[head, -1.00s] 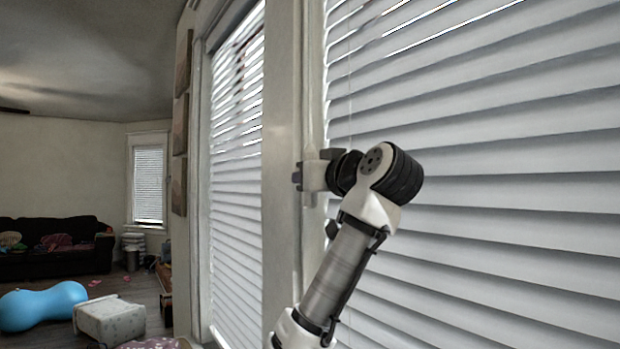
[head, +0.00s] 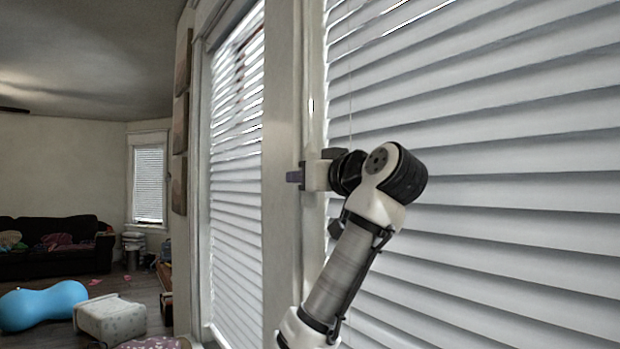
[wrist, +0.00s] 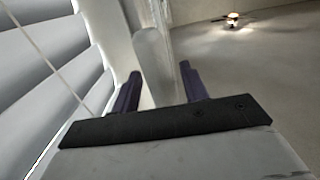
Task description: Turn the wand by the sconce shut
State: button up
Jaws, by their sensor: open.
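A pale, blurred, rod-like thing, apparently the wand (wrist: 152,62), stands between the two fingers of my gripper (wrist: 160,87) in the wrist view. The fingers are apart, and I cannot tell whether either touches it. In the head view my gripper (head: 296,176) points left at the window frame's edge, beside the large blind (head: 480,170). A thin pale sliver just above it may be the wand (head: 310,105). The blind's slats are tilted steeply, with bright gaps only near the top. I cannot make out a sconce.
A pale window post (head: 282,150) stands just left of my gripper, with a second blind (head: 236,190) beyond it. A thin cord (wrist: 45,50) hangs along the slats. A dark sofa (head: 45,262), blue peanut-shaped ball (head: 42,304) and pale ottoman (head: 110,318) are far left.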

jog(key=b+v, duration=0.6)
jog(key=v, duration=0.8)
jog(key=shift+a, duration=0.1)
